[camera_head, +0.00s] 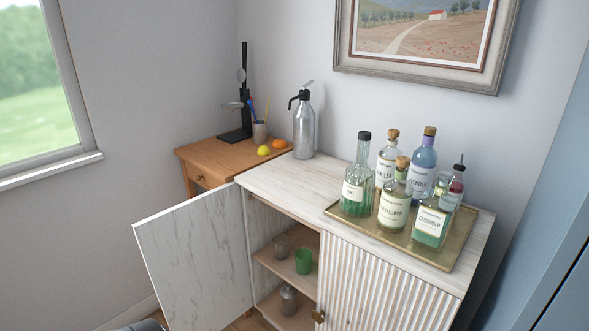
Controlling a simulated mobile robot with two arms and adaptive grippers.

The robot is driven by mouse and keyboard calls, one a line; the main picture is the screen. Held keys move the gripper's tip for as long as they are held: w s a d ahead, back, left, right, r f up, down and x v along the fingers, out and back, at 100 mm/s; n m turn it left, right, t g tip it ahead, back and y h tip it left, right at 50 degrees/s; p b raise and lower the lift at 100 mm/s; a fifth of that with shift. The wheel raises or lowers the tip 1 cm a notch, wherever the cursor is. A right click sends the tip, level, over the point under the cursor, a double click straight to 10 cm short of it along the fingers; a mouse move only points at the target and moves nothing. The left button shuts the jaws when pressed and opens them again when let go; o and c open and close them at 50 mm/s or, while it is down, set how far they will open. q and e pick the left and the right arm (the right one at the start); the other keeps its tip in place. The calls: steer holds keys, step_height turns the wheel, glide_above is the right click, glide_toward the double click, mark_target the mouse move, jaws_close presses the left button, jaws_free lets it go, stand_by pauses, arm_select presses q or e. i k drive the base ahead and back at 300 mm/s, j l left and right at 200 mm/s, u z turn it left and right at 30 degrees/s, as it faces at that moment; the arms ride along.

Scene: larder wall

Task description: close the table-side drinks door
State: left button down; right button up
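The table-side drinks door (194,262) is a pale, whitewashed panel on the left of the white cabinet (277,195). It stands wide open, swung out toward the left and front, with its smooth inner face showing. Behind it the left compartment is exposed, with a wooden shelf (276,267) holding a green glass (304,261) and a grey cup (281,246). A metal shaker (288,299) stands below. The fluted right door (375,285) is shut, with a small brass catch (318,316) at its left edge.
A gold tray (452,262) with several bottles stands on the cabinet top, beside a soda siphon (304,128). A wooden side table (196,154) with a lemon (264,150) and an orange (279,144) stands behind the open door. A blue cabinet (545,235) bounds the right.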

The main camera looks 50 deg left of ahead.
mark_target(193, 252)
steer(key=k+j, duration=0.1)
steer(key=j, duration=0.5)
steer(key=k+j, duration=0.1)
steer(key=j, duration=0.5)
steer(key=k+j+z, duration=0.1)
steer(key=j, duration=0.45)
steer(key=k+j, duration=0.1)
steer(key=j, duration=0.5)
steer(key=k+j, duration=0.15)
steer(key=j, duration=0.4)
steer(key=k+j+z, duration=0.1)
steer(key=j, duration=0.5)
steer(key=k+j, duration=0.15)
steer(key=j, duration=0.4)
steer(key=k+j, duration=0.15)
steer(key=j, duration=0.45)
steer(key=z, duration=0.05)
